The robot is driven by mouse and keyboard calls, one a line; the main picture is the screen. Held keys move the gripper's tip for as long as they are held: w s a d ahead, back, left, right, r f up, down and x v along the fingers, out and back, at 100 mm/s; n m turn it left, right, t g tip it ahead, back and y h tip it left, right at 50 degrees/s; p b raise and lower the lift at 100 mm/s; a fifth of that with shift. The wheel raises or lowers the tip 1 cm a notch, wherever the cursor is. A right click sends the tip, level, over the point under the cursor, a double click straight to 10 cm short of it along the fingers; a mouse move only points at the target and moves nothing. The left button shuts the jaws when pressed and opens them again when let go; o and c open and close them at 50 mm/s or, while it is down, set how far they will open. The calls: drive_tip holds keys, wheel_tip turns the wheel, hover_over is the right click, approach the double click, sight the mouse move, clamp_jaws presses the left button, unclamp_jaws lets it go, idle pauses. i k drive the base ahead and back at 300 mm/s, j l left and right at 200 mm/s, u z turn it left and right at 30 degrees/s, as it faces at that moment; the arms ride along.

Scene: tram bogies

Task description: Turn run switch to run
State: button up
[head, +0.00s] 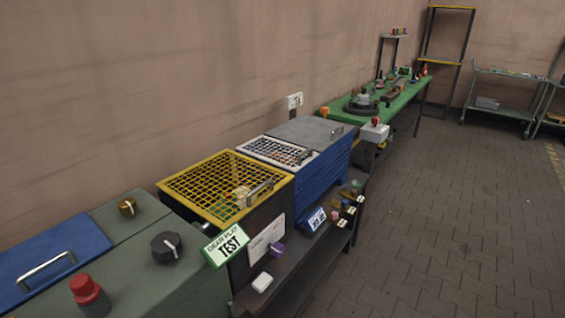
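A run switch is not clearly labelled in the head view. A green-grey cabinet (190,285) at the lower left carries a black rotary knob (166,247) with a pale pointer mark, and a smaller brass-coloured knob (127,206) behind it. A red push button (88,291) stands at the near edge. My gripper is not in view.
A blue lid (50,258) with a metal handle lies left of the knobs. A yellow mesh cover (222,183) and a blue box (322,180) follow. The paved floor (450,210) on the right is clear.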

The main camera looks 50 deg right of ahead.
sight(375, 121)
drive_tip(key=z, duration=1.8)
drive_tip(key=i, duration=1.55)
